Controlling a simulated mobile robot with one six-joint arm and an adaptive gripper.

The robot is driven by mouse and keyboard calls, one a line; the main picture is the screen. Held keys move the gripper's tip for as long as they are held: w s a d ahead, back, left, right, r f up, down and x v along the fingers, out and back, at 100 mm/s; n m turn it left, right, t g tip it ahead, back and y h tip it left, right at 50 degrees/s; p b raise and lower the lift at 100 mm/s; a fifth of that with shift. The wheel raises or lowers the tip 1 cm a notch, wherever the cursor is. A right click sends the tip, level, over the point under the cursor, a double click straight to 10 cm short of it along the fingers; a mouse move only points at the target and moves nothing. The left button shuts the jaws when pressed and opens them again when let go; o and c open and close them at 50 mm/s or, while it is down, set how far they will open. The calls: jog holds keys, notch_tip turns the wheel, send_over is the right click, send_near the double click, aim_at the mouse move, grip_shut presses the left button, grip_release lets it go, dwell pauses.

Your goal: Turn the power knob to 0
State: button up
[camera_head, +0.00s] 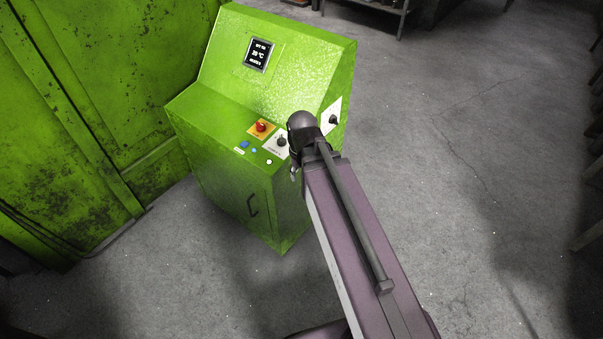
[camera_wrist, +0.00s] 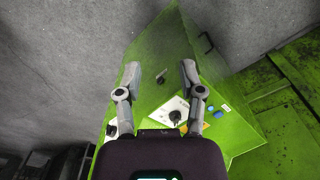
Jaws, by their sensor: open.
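The green console (camera_head: 222,88) carries a black knob (camera_head: 281,142) on a white plate on its sloped ledge. A second black knob (camera_head: 333,119) sits on a white plate on its right side. The labels are too small to read, so I cannot tell which is the power knob or their settings. In the wrist view, my gripper (camera_wrist: 159,72) is open and empty, its fingers spread over the console. The ledge knob (camera_wrist: 176,116) shows near the right finger's base, apart from the fingertips. A small dark fitting (camera_wrist: 161,76) appears between the fingers. My arm hides the gripper in the head view.
A red button (camera_head: 261,126) on a yellow plate, blue buttons (camera_head: 245,144) and a white button (camera_head: 269,161) crowd the ledge near the knob. A display (camera_head: 258,54) is above. A green machine wall (camera_head: 75,110) stands left. Grey floor (camera_head: 470,150) is clear to the right.

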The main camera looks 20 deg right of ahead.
notch_tip(320, 180, up, 4)
jog(key=m+h+p, duration=0.1)
jog(key=m+p, duration=0.1)
jog(key=p, duration=0.2)
send_over(281, 136)
jog(key=a, duration=0.2)
jog(key=shift+w+d, duration=0.1)
jog(key=shift+d, duration=0.1)
jog(key=shift+f, duration=0.1)
jog(key=f+b, duration=0.4)
jog(key=d+f+b, duration=0.1)
jog(key=f+b, duration=0.8)
jog(key=b, duration=0.1)
jog(key=shift+d+f, duration=0.2)
jog(key=shift+f, duration=0.1)
grip_shut()
jog(key=shift+d, duration=0.15)
